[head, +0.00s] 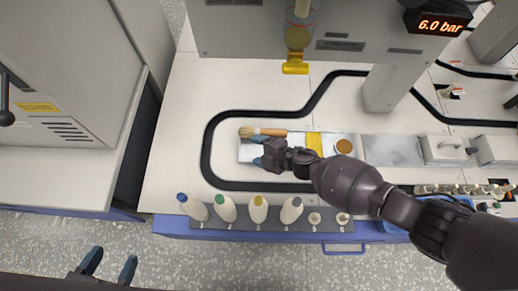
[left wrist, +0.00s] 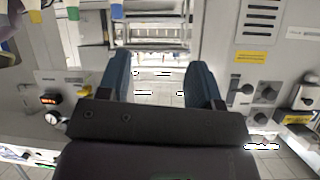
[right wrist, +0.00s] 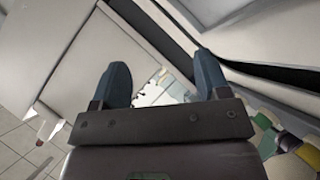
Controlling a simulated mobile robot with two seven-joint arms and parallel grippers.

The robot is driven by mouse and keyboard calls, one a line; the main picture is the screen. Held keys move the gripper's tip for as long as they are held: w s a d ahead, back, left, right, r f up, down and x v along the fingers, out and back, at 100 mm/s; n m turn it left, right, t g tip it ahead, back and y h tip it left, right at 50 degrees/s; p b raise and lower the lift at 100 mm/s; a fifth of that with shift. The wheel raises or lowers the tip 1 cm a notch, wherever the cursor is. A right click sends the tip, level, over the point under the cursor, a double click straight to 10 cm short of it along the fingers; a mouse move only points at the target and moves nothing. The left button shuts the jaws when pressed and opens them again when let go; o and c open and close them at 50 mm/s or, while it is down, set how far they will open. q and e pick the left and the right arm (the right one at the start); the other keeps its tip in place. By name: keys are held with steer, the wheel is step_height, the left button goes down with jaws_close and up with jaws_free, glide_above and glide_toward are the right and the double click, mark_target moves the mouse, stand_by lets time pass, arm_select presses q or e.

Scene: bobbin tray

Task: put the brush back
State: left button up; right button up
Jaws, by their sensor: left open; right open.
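The brush (head: 273,132) has pale bristles at its left end and a wooden handle to the right. It lies along the far edge of a grey metal plate (head: 246,152) in the head view. My right gripper (head: 260,151) is open over the near left part of this plate, close to the brush on its near side and apparently apart from it. In the right wrist view its fingers (right wrist: 162,85) are spread, and I cannot make out the brush there. My left gripper (head: 108,266) is open and empty at the lower left, over the floor; its fingers also show in the left wrist view (left wrist: 160,85).
A yellow patch (head: 314,142) and a round brown piece (head: 344,145) are on the plate right of my gripper. A black track (head: 207,150) loops around it. Several capped bobbins (head: 258,209) stand along the table's front edge. A yellow nozzle (head: 295,66) hangs behind the brush.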

arm_select(q)
steer(key=shift+s+d+r+m+g+p, duration=0.1)
steer(key=shift+d+r+m+g+p, duration=0.25)
steer(key=shift+g+p, duration=1.2)
arm_select(e)
steer(key=p+v, duration=0.1)
steer(key=v, duration=1.1)
arm_select(q)
steer(key=shift+f+t, duration=0.1)
steer(key=shift+t, duration=0.55)
arm_select(e)
steer(key=shift+r, duration=0.15)
